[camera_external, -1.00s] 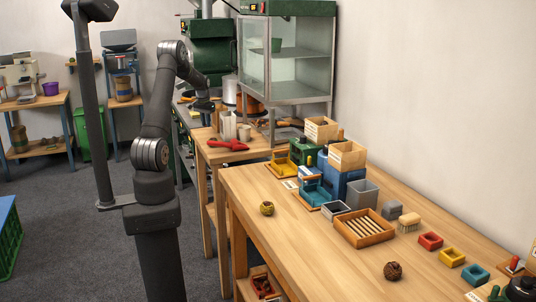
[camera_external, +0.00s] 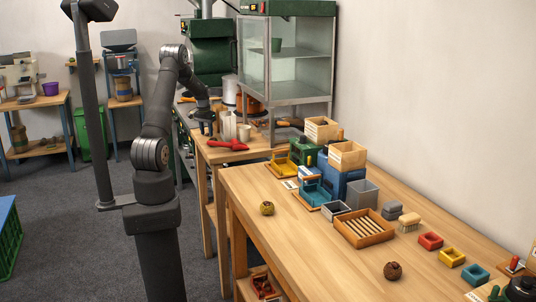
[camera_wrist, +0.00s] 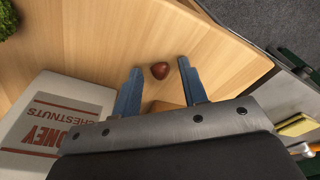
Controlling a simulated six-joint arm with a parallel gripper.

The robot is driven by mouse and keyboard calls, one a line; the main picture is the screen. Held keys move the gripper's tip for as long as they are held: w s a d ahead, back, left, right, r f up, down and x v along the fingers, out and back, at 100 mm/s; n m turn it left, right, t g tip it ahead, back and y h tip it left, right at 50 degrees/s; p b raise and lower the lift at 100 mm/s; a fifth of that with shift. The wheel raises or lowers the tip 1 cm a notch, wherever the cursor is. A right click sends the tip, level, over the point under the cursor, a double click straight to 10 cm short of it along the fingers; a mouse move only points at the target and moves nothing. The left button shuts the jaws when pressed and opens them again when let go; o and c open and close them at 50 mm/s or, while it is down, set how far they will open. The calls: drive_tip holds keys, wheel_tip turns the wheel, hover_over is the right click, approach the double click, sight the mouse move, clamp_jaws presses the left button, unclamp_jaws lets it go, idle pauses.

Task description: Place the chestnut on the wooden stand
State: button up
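A reddish-brown chestnut (camera_wrist: 160,70) lies on a wooden tabletop in the wrist view. My gripper (camera_wrist: 159,67) is open, its two blue fingers on either side of the chestnut, with a gap to each. I cannot tell its height above the table. A tan-orange block-like piece (camera_wrist: 166,105) shows behind the chestnut between the fingers, mostly hidden by my gripper; I cannot tell whether it is the wooden stand. In the external view my gripper (camera_external: 208,127) hangs over the far table's left edge, near pale cups. The chestnut cannot be made out there.
Green leaves (camera_wrist: 7,18) show at the top left. A red object (camera_external: 226,144) and pale cups (camera_external: 228,125) are near my gripper. A glass cabinet (camera_external: 287,65) stands behind.

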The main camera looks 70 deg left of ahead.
sight(207, 134)
wheel_tip(207, 134, up, 12)
drive_tip(key=s+d, duration=0.1)
drive_tip(key=shift+r, duration=0.15)
idle(0.4)
drive_tip(key=f, duration=0.7)
drive_tip(key=w+a+f, duration=0.1)
drive_tip(key=f, duration=0.3)
drive_tip(key=shift+f, duration=0.35)
drive_tip(key=shift+r, duration=1.75)
drive_tip(key=shift+f, duration=0.15)
